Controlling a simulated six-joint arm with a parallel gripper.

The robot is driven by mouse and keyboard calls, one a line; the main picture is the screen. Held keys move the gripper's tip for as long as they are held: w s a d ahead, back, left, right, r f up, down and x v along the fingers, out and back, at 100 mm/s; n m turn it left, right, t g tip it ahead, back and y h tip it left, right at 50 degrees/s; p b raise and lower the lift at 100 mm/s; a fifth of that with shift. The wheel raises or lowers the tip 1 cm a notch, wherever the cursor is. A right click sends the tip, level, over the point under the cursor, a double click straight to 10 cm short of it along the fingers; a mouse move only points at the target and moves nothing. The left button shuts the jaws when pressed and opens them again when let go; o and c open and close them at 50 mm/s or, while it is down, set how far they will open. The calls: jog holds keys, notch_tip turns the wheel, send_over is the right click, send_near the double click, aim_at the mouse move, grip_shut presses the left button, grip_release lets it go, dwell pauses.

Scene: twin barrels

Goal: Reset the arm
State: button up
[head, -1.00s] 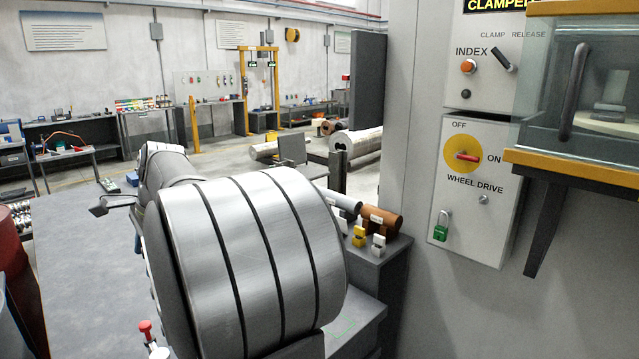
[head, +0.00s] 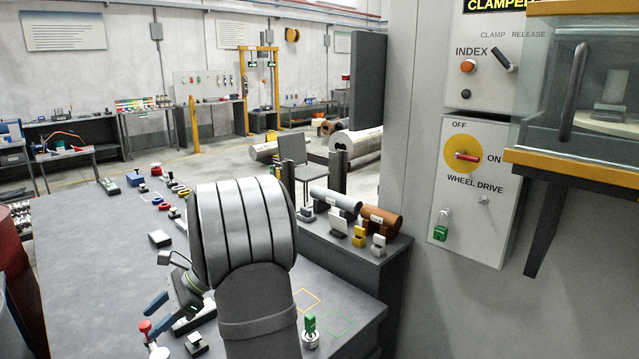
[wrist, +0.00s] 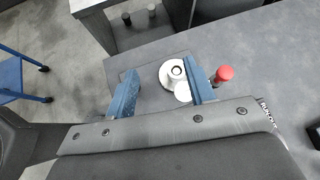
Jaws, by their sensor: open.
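My gripper (head: 152,312) shows at the lower left of the head view, low over the grey bench, its blue fingers partly hidden by its own body. In the wrist view my gripper (wrist: 160,70) has its two blue fingers apart, with nothing visibly clamped. A round silver piece (wrist: 176,74) shows between the fingers from above; I cannot tell its distance from them. A red knob (wrist: 223,74) stands just right of the right finger, and a red knob (head: 145,327) also shows near the fingers in the head view. My arm covers the middle of the bench.
The grey bench (head: 80,250) has several small items along its back. A green-topped piece (head: 310,324) stands near yellow and green outlines. A silver cylinder (head: 335,199) and a copper one (head: 380,218) lie on the side stand. A control panel (head: 475,190) is at right.

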notch_tip(320, 180, down, 6)
jog(key=w+d+m+y, duration=0.2)
jog(key=m+y, duration=0.1)
jog(key=y, duration=0.1)
jog(key=m+t+y, duration=0.4)
jog(key=m+t, duration=0.2)
jog(key=t, duration=0.1)
send_near(151, 327)
jog(key=a, duration=0.7)
jog(key=w+a, duration=0.1)
jog(key=a, duration=0.3)
jog(key=shift+a, duration=0.15)
jog(key=shift+a+n+g, duration=0.1)
jog(key=shift+n+g, duration=0.2)
jog(key=shift+g, duration=0.1)
